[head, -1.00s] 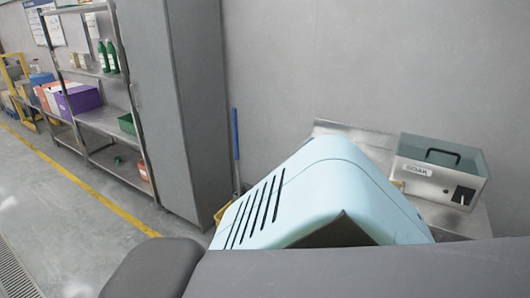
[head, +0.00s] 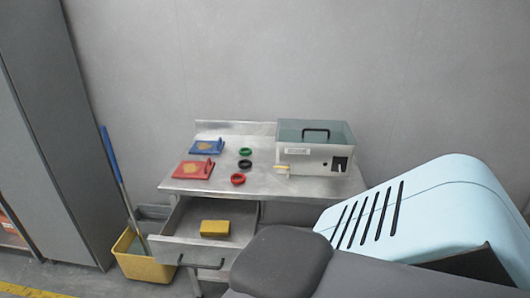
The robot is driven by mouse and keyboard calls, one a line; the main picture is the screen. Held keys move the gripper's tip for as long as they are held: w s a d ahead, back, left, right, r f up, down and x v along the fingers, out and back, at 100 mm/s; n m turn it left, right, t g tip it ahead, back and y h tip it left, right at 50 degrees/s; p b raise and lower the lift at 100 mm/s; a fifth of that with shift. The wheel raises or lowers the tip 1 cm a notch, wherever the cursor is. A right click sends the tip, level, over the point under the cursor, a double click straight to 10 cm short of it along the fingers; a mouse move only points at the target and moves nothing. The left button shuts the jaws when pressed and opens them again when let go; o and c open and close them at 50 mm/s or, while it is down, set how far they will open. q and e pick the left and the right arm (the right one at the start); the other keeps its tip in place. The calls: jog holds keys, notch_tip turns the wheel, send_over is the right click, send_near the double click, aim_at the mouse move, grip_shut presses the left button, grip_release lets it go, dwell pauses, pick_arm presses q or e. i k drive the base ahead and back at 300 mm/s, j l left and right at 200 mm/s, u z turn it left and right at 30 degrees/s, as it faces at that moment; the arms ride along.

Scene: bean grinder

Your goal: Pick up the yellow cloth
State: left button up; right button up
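A yellow block-like folded item (head: 215,228), which looks like the yellow cloth, lies flat in the open drawer (head: 182,240) under the metal table. I cannot tell its texture for sure at this size. The drawer is pulled out toward me, with a dark bar handle on its front. Neither of my grippers is in view.
The metal table (head: 225,187) holds a blue pad (head: 207,147), a red pad (head: 194,169), several coloured rings, and a lidded box (head: 304,158). A yellow mop bucket (head: 143,268) stands left of the drawer. A tall grey cabinet (head: 54,140) stands further left.

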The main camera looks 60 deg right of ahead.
aim_at(208, 227)
jog(key=z, duration=1.45)
